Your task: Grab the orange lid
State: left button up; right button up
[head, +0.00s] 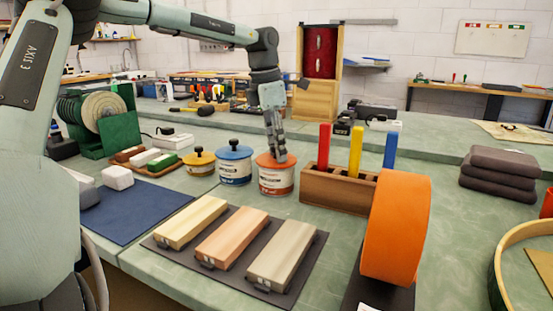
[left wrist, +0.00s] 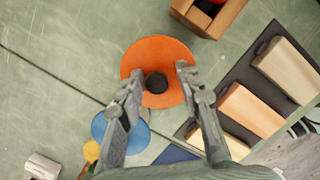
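The orange lid (head: 264,160) sits on a white-and-orange can (head: 275,181) on the green bench. In the left wrist view the orange lid (left wrist: 172,58) is a round disc with a dark knob (left wrist: 156,83) near its front. My left gripper (head: 277,157) points down over the lid. In the wrist view its fingers (left wrist: 158,82) are spread on both sides of the knob, with a gap to it. Whether the fingertips touch the lid is hard to tell. My right gripper is not in view.
A blue-lidded can (head: 234,166) and a smaller yellow-lidded can (head: 200,161) stand to the left. A wooden holder (head: 334,190) with coloured sticks stands close on the right. Wooden blocks (head: 232,236) lie on a dark mat in front. A large orange disc (head: 396,228) stands at the front right.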

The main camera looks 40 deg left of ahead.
pick_arm(q)
jog(key=shift+f, duration=0.2)
grip_shut()
jog(key=shift+s, duration=0.1)
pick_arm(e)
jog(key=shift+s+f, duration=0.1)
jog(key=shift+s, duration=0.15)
pick_arm(q)
jog(key=shift+r, duration=0.1)
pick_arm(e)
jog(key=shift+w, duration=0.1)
